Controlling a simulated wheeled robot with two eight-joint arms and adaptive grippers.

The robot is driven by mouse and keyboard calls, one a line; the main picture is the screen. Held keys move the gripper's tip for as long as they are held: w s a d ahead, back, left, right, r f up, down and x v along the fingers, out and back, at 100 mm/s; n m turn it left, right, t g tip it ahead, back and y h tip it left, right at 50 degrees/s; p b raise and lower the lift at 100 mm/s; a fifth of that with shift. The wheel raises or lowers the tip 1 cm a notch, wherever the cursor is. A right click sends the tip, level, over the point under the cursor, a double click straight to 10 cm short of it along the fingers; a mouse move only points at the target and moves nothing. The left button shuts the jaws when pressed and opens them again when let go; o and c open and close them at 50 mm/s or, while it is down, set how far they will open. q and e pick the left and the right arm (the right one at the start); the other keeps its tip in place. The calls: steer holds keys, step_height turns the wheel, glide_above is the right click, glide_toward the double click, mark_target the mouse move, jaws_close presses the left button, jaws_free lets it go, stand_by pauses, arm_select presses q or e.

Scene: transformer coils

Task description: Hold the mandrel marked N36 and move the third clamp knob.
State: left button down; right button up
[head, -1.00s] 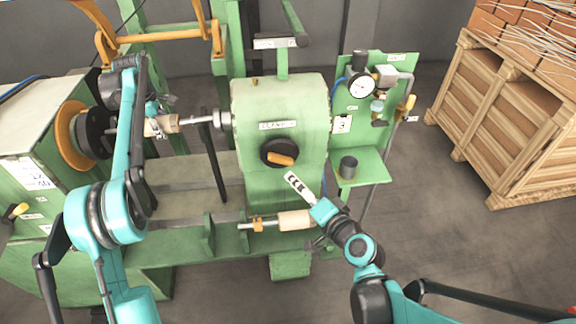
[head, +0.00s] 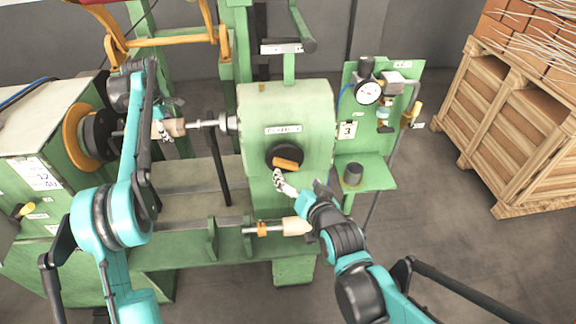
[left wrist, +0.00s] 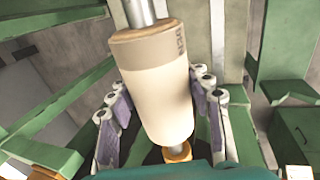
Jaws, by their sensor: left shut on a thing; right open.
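A pale mandrel (head: 175,127) sits level on the machine's spindle line. My left gripper (head: 161,130) is shut around it. A round black clamp knob (head: 284,151) with an orange handle (head: 286,164) is on the front of the green tailstock (head: 300,110). My right gripper (head: 281,181) is open just below the knob's handle. Whether it touches the handle cannot be told.
A second pale mandrel (head: 293,227) lies on the lower rail, close to my right wrist. A green panel (head: 395,110) with a gauge (head: 368,92) and a shelf with a dark cup (head: 352,173) stands right of the tailstock. A wooden crate (head: 535,140) is at far right.

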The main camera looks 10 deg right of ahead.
mark_target(288, 165)
steer(key=x, duration=0.9)
steer(key=c, duration=1.2)
